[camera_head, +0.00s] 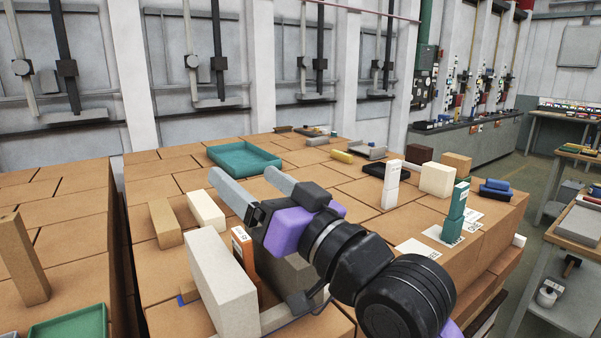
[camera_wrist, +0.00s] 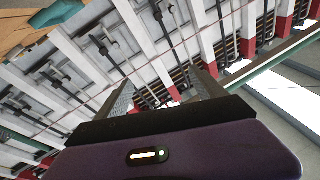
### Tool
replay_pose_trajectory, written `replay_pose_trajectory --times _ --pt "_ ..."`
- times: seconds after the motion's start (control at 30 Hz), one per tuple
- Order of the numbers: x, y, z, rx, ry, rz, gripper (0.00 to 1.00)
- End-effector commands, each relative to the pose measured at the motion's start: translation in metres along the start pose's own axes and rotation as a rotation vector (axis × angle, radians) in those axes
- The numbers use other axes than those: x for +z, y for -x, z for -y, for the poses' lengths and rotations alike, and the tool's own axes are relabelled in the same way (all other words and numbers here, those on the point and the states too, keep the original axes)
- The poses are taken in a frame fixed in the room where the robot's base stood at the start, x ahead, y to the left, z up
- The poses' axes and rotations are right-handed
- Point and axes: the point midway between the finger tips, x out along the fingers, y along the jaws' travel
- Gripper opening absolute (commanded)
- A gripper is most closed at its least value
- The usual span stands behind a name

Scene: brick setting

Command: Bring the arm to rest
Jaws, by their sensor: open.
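My gripper (camera_head: 255,188) is in the middle of the head view, raised above the brick-patterned table (camera_head: 330,200). Its two grey fingers are spread apart with nothing between them, and they point to the upper left. My dark arm with purple parts runs from the lower right and hides part of the table's near side. In the wrist view my gripper (camera_wrist: 160,90) is also open and empty, aimed at the wall and its rails.
Near my gripper stand a tall cream block (camera_head: 221,280), an orange box (camera_head: 243,250), a white block (camera_head: 206,211) and a tan block (camera_head: 165,223). A green tray (camera_head: 244,157) lies behind.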

Motion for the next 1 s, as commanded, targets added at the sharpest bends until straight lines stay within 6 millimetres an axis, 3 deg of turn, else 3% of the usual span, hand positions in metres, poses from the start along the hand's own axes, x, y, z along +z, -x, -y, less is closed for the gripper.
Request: replay_pose_trajectory --times 0.3,0.5,0.77,1.0 --pt "0.037 0.086 -0.052 0.213 -0.032 -0.229 0.8" --pt "0.07 0.154 -0.073 0.369 -0.004 -0.297 0.8" --pt "0.115 0.249 -0.079 0.56 0.074 -0.298 0.8" --pt "0.153 0.335 -0.063 0.698 0.165 -0.218 0.8"
